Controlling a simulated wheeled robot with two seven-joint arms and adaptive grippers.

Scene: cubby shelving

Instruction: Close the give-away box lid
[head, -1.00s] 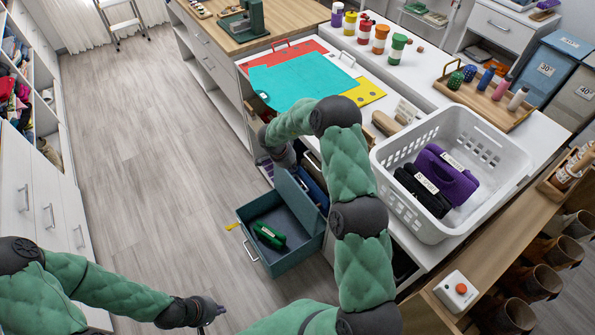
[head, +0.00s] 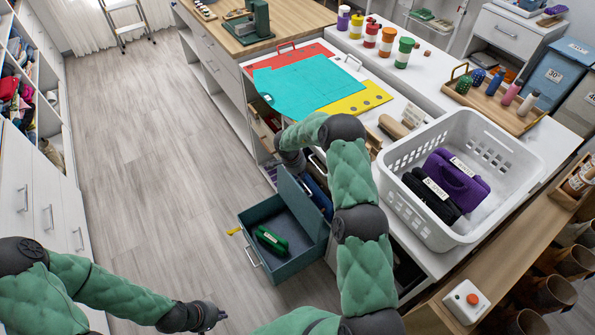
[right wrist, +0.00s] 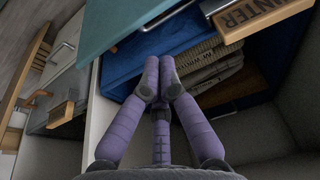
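The teal give-away box (head: 283,268) stands low beside the counter, with a green item (head: 271,239) inside. Its teal lid (head: 297,205) stands raised on the box's right side, so the box is open. My right gripper's wrist is above and behind the lid in the head view, and its fingers are mostly hidden there. In the right wrist view my right gripper (right wrist: 160,82) has its purple fingers drawn together, with nothing visible between them. A teal panel (right wrist: 125,25), apparently the lid, is just above the fingertips. My left gripper (head: 213,316) is over bare floor, away from the box.
A white basket (head: 405,168) holding purple and black bags stands on the counter right of my right arm. In the wrist view, blue and woven fabric (right wrist: 210,65) lies beyond the fingers under a wooden label (right wrist: 250,15). Floor (head: 150,180) left of the box is clear.

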